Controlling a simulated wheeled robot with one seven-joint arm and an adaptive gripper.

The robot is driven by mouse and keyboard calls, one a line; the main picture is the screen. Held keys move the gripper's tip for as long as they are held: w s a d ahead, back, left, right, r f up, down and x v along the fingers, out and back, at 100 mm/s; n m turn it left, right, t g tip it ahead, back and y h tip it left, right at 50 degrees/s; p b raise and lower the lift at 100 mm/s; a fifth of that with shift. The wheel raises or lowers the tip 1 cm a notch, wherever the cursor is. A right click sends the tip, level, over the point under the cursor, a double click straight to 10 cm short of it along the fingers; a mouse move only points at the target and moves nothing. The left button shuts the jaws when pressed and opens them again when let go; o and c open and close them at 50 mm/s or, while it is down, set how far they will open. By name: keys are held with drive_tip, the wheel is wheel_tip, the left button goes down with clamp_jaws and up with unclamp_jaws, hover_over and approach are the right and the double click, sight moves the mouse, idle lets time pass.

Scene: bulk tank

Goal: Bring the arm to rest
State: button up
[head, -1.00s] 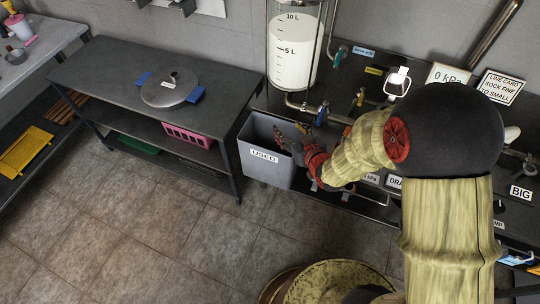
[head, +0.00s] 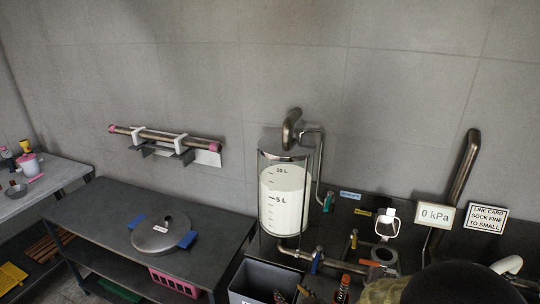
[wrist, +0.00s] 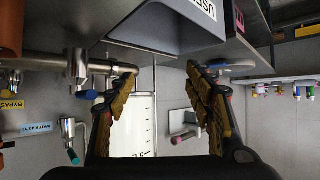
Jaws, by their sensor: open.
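My arm (head: 455,285) shows as a dark rounded part and a pale sleeve at the bottom right of the head view. My gripper (wrist: 160,85) is open and empty in the wrist view, its two ridged yellow-brown fingers well apart. In the head view its fingertips show only in part at the bottom edge, by the grey USED bin (head: 262,272). The bin also shows at the top of the wrist view (wrist: 165,28). I cannot tell whether a finger touches it.
The clear tank (head: 285,200) of white liquid stands behind the bin, with pipes and valves to its right. A dark shelf unit (head: 110,225) with a round lid (head: 160,235) is on the left. A pipe (head: 165,137) lies on a wall rack.

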drive_tip(key=s+d+f+g+h, duration=0.2)
drive_tip(key=s+d+f+g, duration=0.1)
drive_tip(key=s+d+f, duration=0.15)
drive_tip(key=s+d+r+m+g+h, duration=0.2)
drive_tip(key=s+d+g, duration=0.15)
drive_tip(key=s, duration=0.25)
drive_tip(key=s+d+r+m, duration=0.1)
drive_tip(key=s+r, duration=0.3)
drive_tip(key=r, duration=0.5)
drive_tip(key=s+d+r+m, duration=0.1)
drive_tip(key=s+d+r, duration=0.1)
drive_tip(key=s+r, duration=0.3)
drive_tip(key=s+d+r+m+t, duration=0.1)
drive_tip(key=s+r, duration=0.4)
drive_tip(key=r, duration=0.8)
drive_tip(key=shift+s+d+h, duration=0.15)
drive_tip(key=shift+d+h, duration=0.2)
drive_tip(key=shift+h, duration=0.05)
drive_tip(key=shift+r, duration=0.1)
